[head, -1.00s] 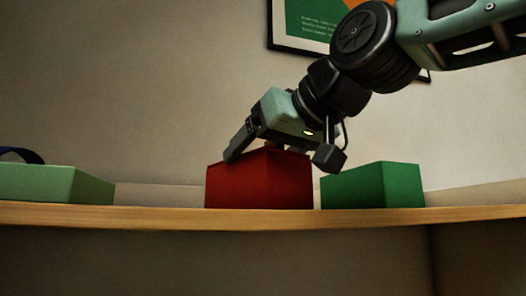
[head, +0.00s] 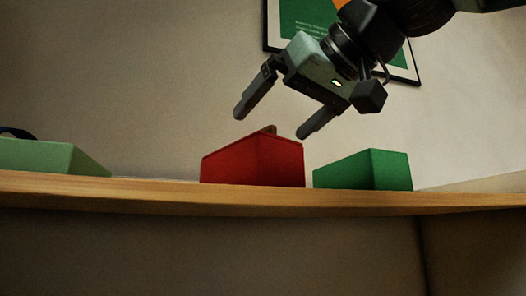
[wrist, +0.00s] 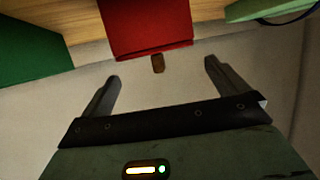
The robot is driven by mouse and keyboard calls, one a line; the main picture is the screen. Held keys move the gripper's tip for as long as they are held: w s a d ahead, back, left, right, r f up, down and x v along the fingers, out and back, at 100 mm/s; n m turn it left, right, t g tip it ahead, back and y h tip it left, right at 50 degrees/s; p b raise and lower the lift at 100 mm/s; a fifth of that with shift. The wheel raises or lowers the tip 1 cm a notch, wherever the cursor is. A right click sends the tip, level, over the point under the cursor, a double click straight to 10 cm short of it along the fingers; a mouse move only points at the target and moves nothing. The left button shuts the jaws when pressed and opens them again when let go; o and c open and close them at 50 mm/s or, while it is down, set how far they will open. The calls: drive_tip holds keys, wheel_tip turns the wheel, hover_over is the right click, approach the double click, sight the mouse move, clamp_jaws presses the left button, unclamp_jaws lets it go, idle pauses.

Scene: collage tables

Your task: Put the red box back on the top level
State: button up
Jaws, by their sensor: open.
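The red box (head: 254,162) rests on the wooden shelf (head: 255,198), left of a dark green box. My gripper (head: 278,125) is above the red box, tilted, with its two fingers spread apart and nothing between them. In the wrist view, the red box (wrist: 147,27) lies beyond the fingertips of my gripper (wrist: 160,72), apart from them. A small brown piece (wrist: 158,63) sticks out from the red box's edge; it also shows behind the box's top in the head view (head: 268,130).
The dark green box (head: 365,170) stands close on the right of the red box. A light green box (head: 45,157) is at the far left, with a dark curved thing (head: 15,134) behind it. A framed picture (head: 300,20) hangs on the wall behind. Bare shelf lies between the light green and red boxes.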

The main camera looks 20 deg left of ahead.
drive_tip(key=b+v, duration=0.1)
drive_tip(key=v, duration=0.4)
drive_tip(key=shift+s+d+r+b, duration=0.1)
drive_tip(key=shift+s+d+b, duration=0.15)
drive_tip(key=shift+b, duration=0.1)
drive_tip(key=shift+w, duration=0.1)
